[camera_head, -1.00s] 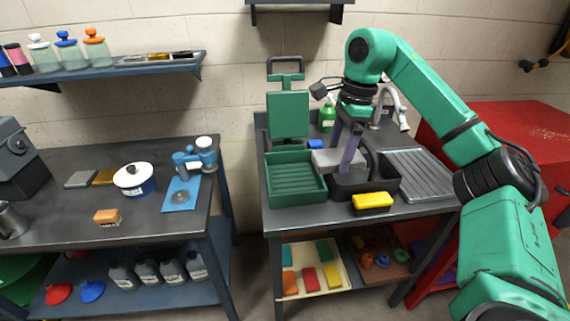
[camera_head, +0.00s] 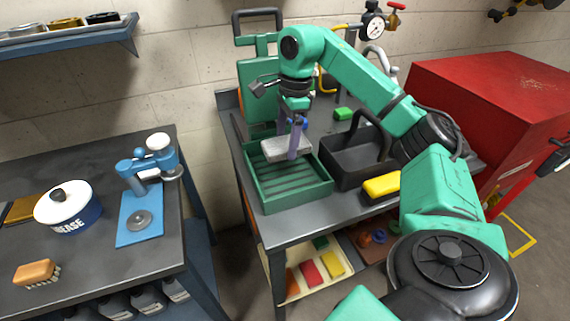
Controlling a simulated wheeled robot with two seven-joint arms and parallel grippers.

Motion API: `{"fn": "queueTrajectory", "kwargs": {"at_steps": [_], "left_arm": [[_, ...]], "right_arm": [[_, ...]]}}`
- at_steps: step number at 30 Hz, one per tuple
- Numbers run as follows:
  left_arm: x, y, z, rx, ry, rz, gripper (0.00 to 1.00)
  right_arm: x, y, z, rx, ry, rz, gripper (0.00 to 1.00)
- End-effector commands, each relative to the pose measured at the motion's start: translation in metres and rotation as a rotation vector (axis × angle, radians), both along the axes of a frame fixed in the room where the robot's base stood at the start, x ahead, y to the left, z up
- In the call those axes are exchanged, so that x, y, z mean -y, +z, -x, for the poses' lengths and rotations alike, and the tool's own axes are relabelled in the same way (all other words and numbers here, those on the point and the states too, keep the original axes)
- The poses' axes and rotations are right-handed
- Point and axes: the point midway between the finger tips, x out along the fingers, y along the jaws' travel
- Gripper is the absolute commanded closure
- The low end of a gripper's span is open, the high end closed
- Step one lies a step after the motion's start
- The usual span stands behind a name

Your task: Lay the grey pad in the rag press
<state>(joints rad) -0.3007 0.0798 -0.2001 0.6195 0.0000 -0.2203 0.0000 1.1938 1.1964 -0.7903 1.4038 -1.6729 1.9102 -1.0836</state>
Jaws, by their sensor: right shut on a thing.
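The grey pad (camera_head: 284,149) is a flat light-grey block. My right gripper (camera_head: 294,148) is shut on it, with its purple fingers pointing down. The pad is held level over the back part of a green ribbed tray (camera_head: 262,198), which appears to be the lower part of the rag press. Whether the pad touches the tray is hard to tell. An upright green plate (camera_head: 257,88) with a dark handle stands behind the tray, partly hidden by my arm. My left gripper is not in view.
A black caddy (camera_head: 348,160) with an arched handle stands right beside the tray. A yellow sponge (camera_head: 381,186) lies in front of it, and a green block (camera_head: 343,113) lies behind. The left bench holds a white-and-blue pot (camera_head: 69,208) and a blue stand (camera_head: 140,215).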

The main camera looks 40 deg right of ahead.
Motion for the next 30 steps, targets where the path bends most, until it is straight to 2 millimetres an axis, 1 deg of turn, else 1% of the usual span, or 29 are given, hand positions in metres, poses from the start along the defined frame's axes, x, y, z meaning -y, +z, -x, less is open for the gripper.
{"fn": "queueTrajectory", "kwargs": {"at_steps": [1,2,5,9,12,21,22,23,24,30], "left_arm": [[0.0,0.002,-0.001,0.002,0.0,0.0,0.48],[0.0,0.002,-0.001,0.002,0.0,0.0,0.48],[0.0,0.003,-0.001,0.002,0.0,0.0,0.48],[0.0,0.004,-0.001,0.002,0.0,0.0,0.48],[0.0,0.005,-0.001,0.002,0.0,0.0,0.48],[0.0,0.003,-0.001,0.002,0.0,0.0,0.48],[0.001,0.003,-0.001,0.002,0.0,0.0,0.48],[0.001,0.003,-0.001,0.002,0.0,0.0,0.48],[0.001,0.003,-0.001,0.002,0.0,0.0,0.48],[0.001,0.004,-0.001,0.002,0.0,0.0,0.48]], "right_arm": [[0.001,-0.012,0.001,-0.004,-0.001,0.002,0.64],[0.001,-0.019,0.001,-0.005,-0.001,0.001,0.64],[0.0,-0.032,0.0,-0.001,0.0,0.001,0.64],[0.0,-0.06,0.001,-0.003,-0.002,0.0,0.64],[0.0,-0.073,0.0,-0.001,-0.001,0.001,0.64],[0.0,-0.077,0.0,0.001,0.0,-0.001,0.64],[0.0,-0.077,0.0,0.002,0.0,0.0,0.16],[0.0,-0.077,0.0,0.002,0.0,0.0,0.05],[0.0,-0.077,0.0,0.002,0.0,0.0,0.0],[0.0,-0.076,0.0,0.002,0.0,0.0,0.0]]}}
